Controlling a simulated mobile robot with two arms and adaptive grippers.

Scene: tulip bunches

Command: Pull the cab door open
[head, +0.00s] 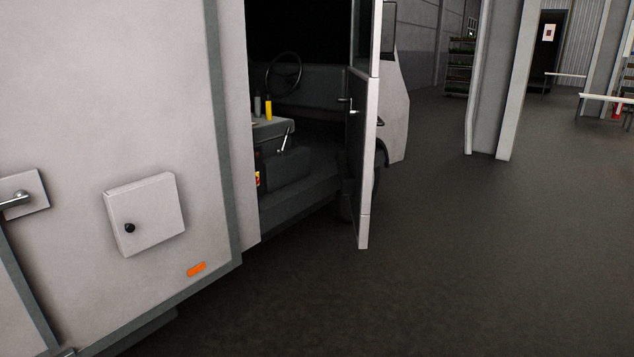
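The cab door (366,160) of a pale grey truck stands open, swung out from the cab and seen nearly edge-on. A small handle (347,101) shows on its inner side. Neither of my grippers is in view, so I cannot see whether either touches the door.
The truck's side wall (130,90) fills the left, with a small hatch (155,225) and an orange marker (196,269). Dark floor (470,260) is clear to the right. Pale pillars (505,90), a plant rack (460,66) and a bench (605,98) stand farther back.

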